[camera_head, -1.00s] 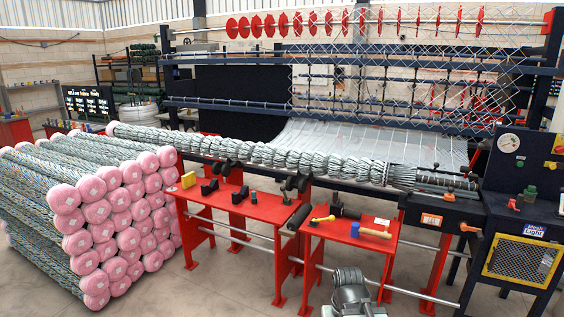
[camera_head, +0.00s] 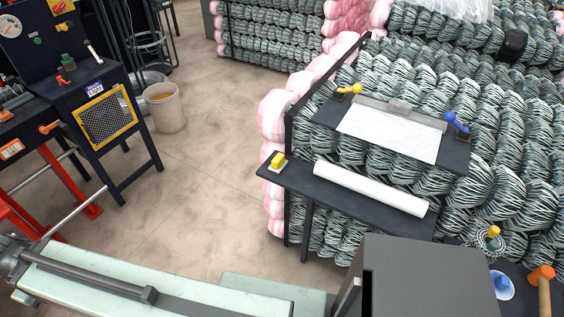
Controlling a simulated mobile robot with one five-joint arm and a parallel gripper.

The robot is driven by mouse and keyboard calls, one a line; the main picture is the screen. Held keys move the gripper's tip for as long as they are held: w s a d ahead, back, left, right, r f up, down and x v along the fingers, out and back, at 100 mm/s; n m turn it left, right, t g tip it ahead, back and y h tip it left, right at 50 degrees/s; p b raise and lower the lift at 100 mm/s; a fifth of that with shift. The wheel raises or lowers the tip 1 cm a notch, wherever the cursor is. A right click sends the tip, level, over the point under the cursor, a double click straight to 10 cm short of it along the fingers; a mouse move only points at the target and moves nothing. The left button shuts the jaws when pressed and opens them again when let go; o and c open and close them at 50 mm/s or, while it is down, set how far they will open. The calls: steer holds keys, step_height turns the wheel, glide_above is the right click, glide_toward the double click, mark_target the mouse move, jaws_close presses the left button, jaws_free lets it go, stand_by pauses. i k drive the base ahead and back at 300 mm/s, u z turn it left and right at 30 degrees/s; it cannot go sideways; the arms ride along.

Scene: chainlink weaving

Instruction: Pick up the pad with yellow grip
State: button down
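A small pad with a yellow grip (camera_head: 278,160) sits at the left end of a narrow dark shelf (camera_head: 300,181). Its yellow grip faces up above a pale base. The shelf stands in front of stacked rolls of mesh, and nothing covers the pad. My gripper is not recognisable in this view, so its state does not show. Pale links of my own arm cross the bottom left, well below the pad.
A white roll (camera_head: 370,187) lies on the same shelf, right of the pad. Above it is a dark board (camera_head: 455,157) with a white sheet, a yellow-ended tool and a blue-ended tool. A bucket (camera_head: 165,107) and a dark machine (camera_head: 75,90) stand left. The floor between is clear.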

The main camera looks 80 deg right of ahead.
mark_target(280, 162)
steer(key=z, duration=2.75)
steer(key=k, duration=0.5)
steer(key=u, duration=0.1)
